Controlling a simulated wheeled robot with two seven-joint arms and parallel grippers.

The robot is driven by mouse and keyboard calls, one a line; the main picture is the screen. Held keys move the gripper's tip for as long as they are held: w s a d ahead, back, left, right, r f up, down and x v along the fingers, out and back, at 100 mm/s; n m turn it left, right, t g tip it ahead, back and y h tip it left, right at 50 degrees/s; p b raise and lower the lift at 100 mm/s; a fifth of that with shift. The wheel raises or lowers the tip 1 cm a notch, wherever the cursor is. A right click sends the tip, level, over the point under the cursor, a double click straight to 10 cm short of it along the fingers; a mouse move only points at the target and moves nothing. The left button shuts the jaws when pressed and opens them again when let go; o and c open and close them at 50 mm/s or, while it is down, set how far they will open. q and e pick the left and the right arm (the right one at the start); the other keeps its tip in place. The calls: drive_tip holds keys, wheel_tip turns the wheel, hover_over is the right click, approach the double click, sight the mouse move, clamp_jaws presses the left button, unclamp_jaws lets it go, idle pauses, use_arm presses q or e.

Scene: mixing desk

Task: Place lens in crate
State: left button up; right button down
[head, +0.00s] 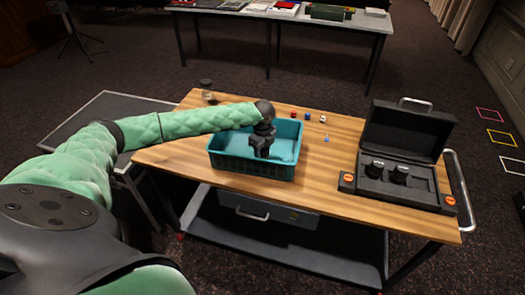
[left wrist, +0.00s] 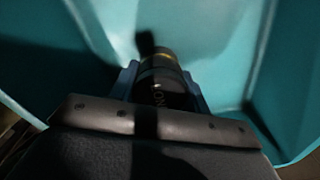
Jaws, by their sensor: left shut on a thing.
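The teal crate (head: 253,168) stands on the left half of the wooden table. My left gripper (head: 262,152) points down inside the crate's opening, near its front wall. In the left wrist view my left gripper (left wrist: 160,85) is shut on a dark cylindrical lens (left wrist: 163,88) with a gold ring and pale lettering. Teal crate walls (left wrist: 225,60) surround it there. I cannot tell whether the lens touches the crate floor. In the head view the gripper hides the lens. My right gripper is in neither view.
An open black case (head: 400,150) on the table's right side holds two dark lenses (head: 387,170).

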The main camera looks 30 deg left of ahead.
use_arm(q)
drive_tip(key=o, duration=1.2)
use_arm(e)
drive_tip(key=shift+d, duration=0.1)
use_arm(q)
drive_tip(key=shift+r, duration=0.25)
wheel_tip(320, 180, up, 10)
drive_tip(key=b, duration=0.4)
drive_tip(key=shift+r, duration=0.25)
drive_tip(key=shift+r+b, duration=0.3)
drive_tip(key=shift+r, duration=0.3)
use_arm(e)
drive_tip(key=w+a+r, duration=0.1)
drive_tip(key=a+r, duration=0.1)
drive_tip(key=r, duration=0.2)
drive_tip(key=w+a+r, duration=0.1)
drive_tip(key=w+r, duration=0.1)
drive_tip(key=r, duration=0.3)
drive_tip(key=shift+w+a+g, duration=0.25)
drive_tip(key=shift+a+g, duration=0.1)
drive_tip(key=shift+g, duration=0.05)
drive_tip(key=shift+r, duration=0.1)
